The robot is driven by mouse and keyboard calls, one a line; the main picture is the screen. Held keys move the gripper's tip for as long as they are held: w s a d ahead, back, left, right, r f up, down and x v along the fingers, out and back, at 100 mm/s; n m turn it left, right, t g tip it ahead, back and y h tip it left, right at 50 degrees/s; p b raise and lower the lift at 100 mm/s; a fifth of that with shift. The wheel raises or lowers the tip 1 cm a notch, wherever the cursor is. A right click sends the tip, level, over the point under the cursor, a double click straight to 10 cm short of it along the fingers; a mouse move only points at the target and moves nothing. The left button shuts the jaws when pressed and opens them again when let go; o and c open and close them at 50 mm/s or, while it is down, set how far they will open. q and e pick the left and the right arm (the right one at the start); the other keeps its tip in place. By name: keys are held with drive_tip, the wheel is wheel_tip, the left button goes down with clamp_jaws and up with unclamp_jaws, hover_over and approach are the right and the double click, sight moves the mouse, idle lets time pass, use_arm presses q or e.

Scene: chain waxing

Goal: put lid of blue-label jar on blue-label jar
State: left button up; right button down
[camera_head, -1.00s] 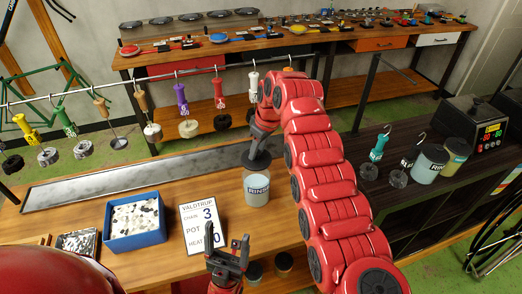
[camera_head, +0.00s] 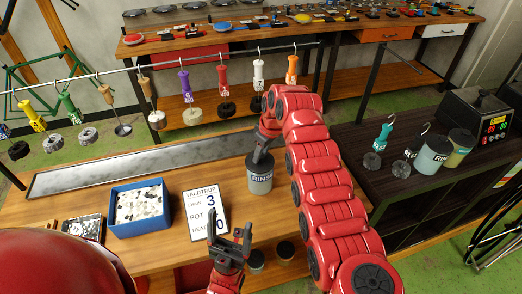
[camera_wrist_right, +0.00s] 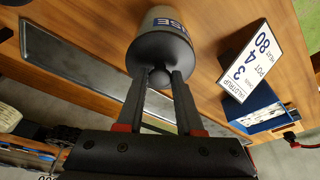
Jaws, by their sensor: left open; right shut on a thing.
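The jar with dark-blue RINSE lettering (camera_head: 261,184) stands upright on the wooden bench in the head view. It also shows at the top of the right wrist view (camera_wrist_right: 160,17). Its dark grey lid (camera_wrist_right: 160,48) covers the jar's mouth and looks level; I see no gap, though the far side of the rim is hidden. My right gripper (camera_wrist_right: 160,80) is shut on the lid's round knob, above the jar; it also shows in the head view (camera_head: 260,155). My left gripper (camera_head: 231,240) is open and empty, in front of the jar, near the bench's front edge.
A blue box of pale pieces (camera_head: 163,224) and a white sign (camera_head: 206,211) lie left of the jar. A long metal tray (camera_head: 120,172) lies behind. Tools hang from a rail (camera_head: 150,66) above. A dark side table (camera_head: 400,195) at right holds other jars.

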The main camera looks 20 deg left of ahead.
idle(0.3)
drive_tip(key=shift+c, duration=2.4)
unclamp_jaws()
